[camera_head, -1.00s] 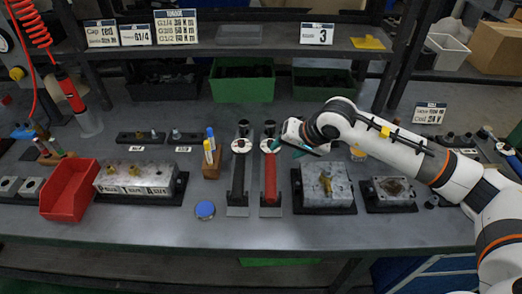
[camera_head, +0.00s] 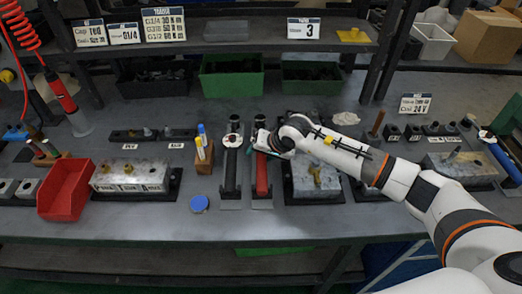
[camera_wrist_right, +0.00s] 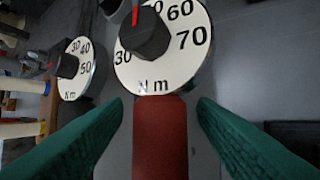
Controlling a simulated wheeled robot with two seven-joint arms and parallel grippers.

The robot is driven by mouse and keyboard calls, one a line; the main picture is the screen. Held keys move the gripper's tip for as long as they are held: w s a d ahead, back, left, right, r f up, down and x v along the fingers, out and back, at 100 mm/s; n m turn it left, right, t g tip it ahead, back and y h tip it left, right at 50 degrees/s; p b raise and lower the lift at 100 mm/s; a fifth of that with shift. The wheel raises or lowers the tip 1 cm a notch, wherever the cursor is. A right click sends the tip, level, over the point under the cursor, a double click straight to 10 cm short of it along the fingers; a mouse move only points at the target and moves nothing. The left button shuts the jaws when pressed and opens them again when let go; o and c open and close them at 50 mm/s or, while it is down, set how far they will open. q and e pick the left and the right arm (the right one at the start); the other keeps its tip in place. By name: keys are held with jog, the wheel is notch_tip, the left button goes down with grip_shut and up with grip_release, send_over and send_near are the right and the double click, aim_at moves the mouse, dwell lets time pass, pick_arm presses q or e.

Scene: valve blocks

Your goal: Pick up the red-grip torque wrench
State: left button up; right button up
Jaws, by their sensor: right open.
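The red-grip torque wrench (camera_head: 262,176) lies on the bench, grip toward the front edge, its dial end partly hidden by my right gripper (camera_head: 260,150). In the right wrist view, my right gripper (camera_wrist_right: 160,108) is open, with a green finger on each side of the red grip (camera_wrist_right: 160,142); the fingers look apart from it. Its white dial (camera_wrist_right: 165,50), with a black knob, is just beyond the fingertips. A black-grip torque wrench (camera_head: 231,172) lies parallel on its left; its smaller-numbered dial (camera_wrist_right: 76,75) shows in the wrist view. My left gripper is not in view.
A wooden holder (camera_head: 204,160) with pens stands left of the wrenches, a blue round lid (camera_head: 199,203) in front. A metal valve block (camera_head: 315,181) sits close on the right under my arm. A red bin (camera_head: 66,188) is far left. The bench front is clear.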

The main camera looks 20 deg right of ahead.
grip_shut()
jog(key=shift+r, duration=0.15)
